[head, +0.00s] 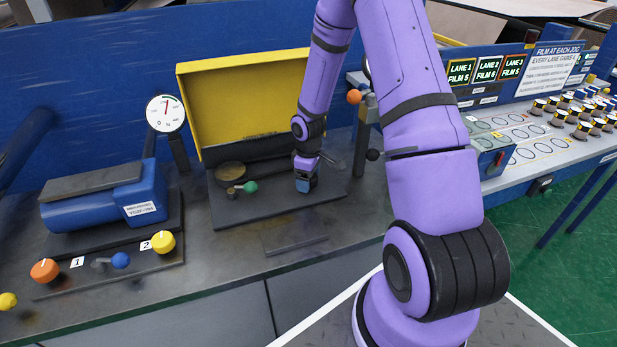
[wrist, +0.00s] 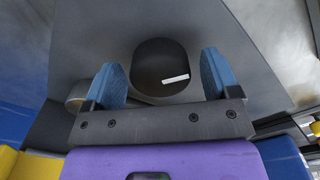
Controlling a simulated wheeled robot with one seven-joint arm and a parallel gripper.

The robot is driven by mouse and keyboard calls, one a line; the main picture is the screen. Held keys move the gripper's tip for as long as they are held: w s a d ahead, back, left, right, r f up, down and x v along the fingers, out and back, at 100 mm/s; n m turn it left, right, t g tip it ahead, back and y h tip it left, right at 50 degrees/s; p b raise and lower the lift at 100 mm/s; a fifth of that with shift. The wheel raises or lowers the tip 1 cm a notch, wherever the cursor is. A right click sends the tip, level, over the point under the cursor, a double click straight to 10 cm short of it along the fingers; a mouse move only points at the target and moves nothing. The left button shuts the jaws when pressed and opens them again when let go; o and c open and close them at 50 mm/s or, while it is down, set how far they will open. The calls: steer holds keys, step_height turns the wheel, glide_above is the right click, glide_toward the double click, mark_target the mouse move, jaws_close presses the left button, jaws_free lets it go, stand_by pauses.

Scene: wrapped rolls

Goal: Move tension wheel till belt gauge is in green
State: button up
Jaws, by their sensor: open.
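The belt gauge (head: 165,113) is a round white dial on a post at the left in the head view. Its red needle points nearly straight up; the coloured bands are too small to tell whether it is in green. My gripper (head: 306,186) is low over the dark plate in front of the open yellow cover. In the wrist view, my gripper (wrist: 164,82) is open. A black round knob with a white mark, seemingly the tension wheel (wrist: 158,62), shows between and beyond its blue fingers. I cannot tell whether they touch it. My gripper hides it in the head view.
The yellow cover (head: 245,95) stands behind the plate. A green-knobbed lever (head: 250,187) and a brass pulley (head: 229,171) are left of my gripper. A blue motor (head: 105,195) sits at left.

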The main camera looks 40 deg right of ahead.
step_height(320, 180, up, 11)
stand_by(0.6)
steer(key=shift+f, duration=0.1)
stand_by(0.3)
steer(key=s+a+r+m+t+h, duration=0.1)
steer(key=s+a+r+m, duration=0.2)
steer(key=r, duration=0.7)
steer(key=s+a+r+t+h, duration=0.1)
steer(key=s+a+r, duration=0.35)
steer(key=r, duration=0.55)
steer(key=s+a+r+m+t+y, duration=0.1)
steer(key=s+r, duration=0.3)
steer(key=s, duration=0.5)
steer(key=s+a+r+m+t+y, duration=0.1)
steer(key=s+a+r, duration=0.3)
steer(key=s, duration=0.6)
steer(key=shift+a+r+m+t, duration=0.2)
steer(key=shift+r+m+t, duration=0.4)
steer(key=shift+r+m, duration=0.2)
steer(key=shift+c, duration=0.5)
